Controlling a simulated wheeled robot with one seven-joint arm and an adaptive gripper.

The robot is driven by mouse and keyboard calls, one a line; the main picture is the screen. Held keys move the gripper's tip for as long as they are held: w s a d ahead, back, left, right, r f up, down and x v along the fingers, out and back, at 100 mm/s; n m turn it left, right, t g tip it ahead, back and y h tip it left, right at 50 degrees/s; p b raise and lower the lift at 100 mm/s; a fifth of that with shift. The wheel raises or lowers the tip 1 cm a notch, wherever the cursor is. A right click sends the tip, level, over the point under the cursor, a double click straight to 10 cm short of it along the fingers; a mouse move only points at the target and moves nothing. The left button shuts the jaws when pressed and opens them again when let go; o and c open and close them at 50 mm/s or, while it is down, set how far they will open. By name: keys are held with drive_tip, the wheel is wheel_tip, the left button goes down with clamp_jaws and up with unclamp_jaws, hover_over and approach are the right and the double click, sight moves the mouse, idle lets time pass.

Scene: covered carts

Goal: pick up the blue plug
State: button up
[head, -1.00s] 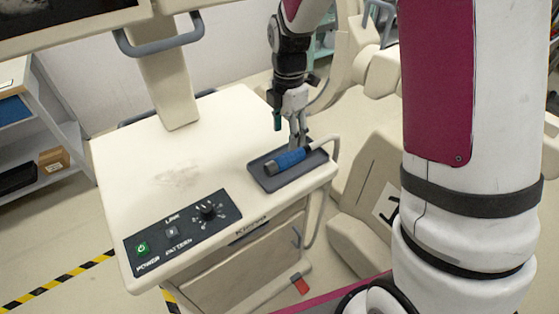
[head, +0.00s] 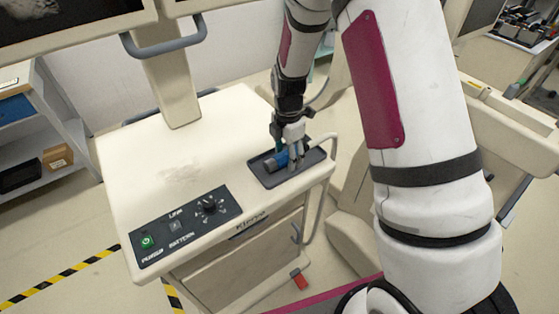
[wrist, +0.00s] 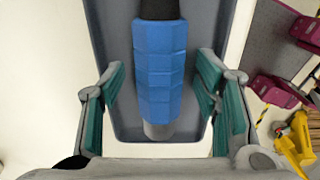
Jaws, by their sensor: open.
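The blue plug (wrist: 159,68) lies in a shallow dark grey tray (wrist: 103,30) on top of the cart. In the wrist view it runs lengthwise between the two green-padded fingers of my gripper (wrist: 160,105), with a gap on each side. Its black end is at the top and its grey tip points toward the palm. In the head view my gripper (head: 295,160) is down at the tray and hides part of the blue plug (head: 278,161). My gripper is open and empty.
The cart top (head: 160,165) has a control panel (head: 180,228) with a knob at its front. A monitor post (head: 178,85) with a grey handle stands behind. A grey rail (head: 322,195) curves along the cart's right side. The middle of the top is clear.

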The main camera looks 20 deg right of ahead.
clamp_jaws()
drive_tip(key=shift+w+r, duration=0.1)
drive_tip(key=shift+r, duration=0.05)
